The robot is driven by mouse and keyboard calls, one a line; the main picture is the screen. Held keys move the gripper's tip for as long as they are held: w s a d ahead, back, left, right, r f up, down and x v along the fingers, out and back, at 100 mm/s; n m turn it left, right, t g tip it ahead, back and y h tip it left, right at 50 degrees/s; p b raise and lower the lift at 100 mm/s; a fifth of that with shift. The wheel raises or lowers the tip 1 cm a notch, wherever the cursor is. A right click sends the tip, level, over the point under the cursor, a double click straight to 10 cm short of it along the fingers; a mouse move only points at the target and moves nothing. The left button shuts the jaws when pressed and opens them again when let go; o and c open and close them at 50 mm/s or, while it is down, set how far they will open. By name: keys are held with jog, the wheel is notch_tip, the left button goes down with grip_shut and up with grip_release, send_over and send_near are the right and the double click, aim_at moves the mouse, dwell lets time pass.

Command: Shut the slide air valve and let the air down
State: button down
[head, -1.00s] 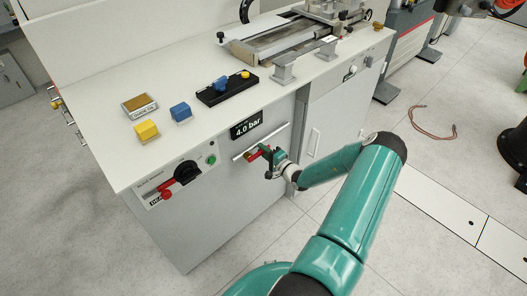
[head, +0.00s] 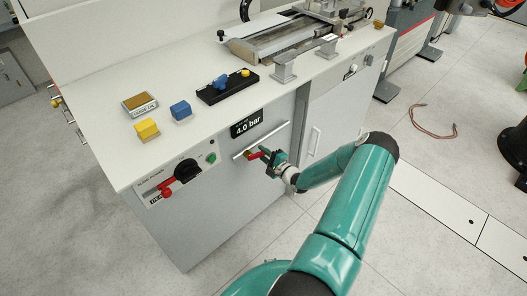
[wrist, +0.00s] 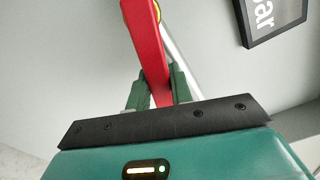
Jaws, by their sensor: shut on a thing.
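The slide air valve has a red lever (head: 252,155) on the front of the grey cabinet, just below the pressure display (head: 247,124), which reads 4.0 bar. My gripper (head: 262,152) is at this lever. In the wrist view the red lever (wrist: 147,35) runs down between the two green fingers of my gripper (wrist: 158,86), which are closed around its near end. A silver pipe (wrist: 172,48) and a bit of yellow show behind the lever. The display's edge (wrist: 272,18) shows at the upper right there. The lever's far end is cut off in the wrist view.
A panel with a black rotary switch (head: 187,171), a red handle (head: 167,193) and a green button (head: 211,157) lies left of my gripper. Yellow (head: 146,129) and blue (head: 180,110) blocks sit on the bench top. A cabinet door (head: 330,125) is to the right.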

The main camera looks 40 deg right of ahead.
jog(key=a+f+m, duration=0.4)
jog(key=a+m, duration=0.2)
jog(key=m, duration=0.8)
jog(key=shift+f, duration=0.2)
jog(key=shift+s+a, duration=0.1)
jog(key=c, duration=1.2)
grip_release()
jog(key=shift+c, duration=0.2)
jog(key=s, duration=1.4)
jog(key=shift+d, duration=0.2)
